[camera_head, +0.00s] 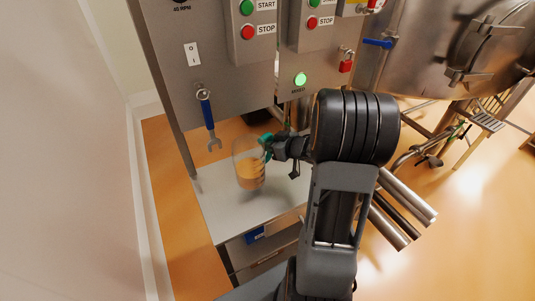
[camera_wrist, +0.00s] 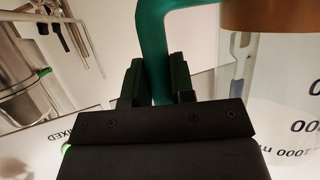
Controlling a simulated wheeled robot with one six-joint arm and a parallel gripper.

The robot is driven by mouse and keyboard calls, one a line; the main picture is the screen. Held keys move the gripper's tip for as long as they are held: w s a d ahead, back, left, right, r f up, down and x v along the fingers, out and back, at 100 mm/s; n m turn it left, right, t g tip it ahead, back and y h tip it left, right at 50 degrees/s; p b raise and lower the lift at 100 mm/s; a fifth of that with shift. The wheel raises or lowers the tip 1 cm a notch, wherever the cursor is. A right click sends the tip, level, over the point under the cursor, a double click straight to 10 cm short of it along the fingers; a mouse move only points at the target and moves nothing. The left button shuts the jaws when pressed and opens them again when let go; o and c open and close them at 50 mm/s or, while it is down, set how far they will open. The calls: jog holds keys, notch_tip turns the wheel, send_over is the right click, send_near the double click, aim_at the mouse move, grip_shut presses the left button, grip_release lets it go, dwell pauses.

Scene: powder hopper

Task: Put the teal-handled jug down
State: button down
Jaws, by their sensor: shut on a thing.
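My gripper (camera_head: 275,145) comes from the right and is shut on the handle. In the wrist view the gripper fingers (camera_wrist: 160,82) stand either side of the teal handle (camera_wrist: 151,40). The jug's clear wall with dark markings (camera_wrist: 285,105) is at the right. The inner grip surfaces are hidden.
A blue-handled wrench (camera_head: 208,118) hangs on the steel panel (camera_head: 183,83) behind the bench. Start and stop buttons and a lit green lamp (camera_head: 300,79) are on the panels. A red padlock (camera_head: 346,64) hangs further right. The bench's front left is clear.

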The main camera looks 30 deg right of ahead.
aim_at(268, 155)
jog(key=shift+w+a+f, duration=0.15)
jog(key=shift+a+f, duration=0.1)
jog(key=shift+f, duration=0.05)
jog(key=shift+w+a+f, duration=0.1)
jog(key=shift+a+f, duration=0.1)
jog(key=shift+f, duration=1.7)
jog(key=c, duration=1)
grip_release()
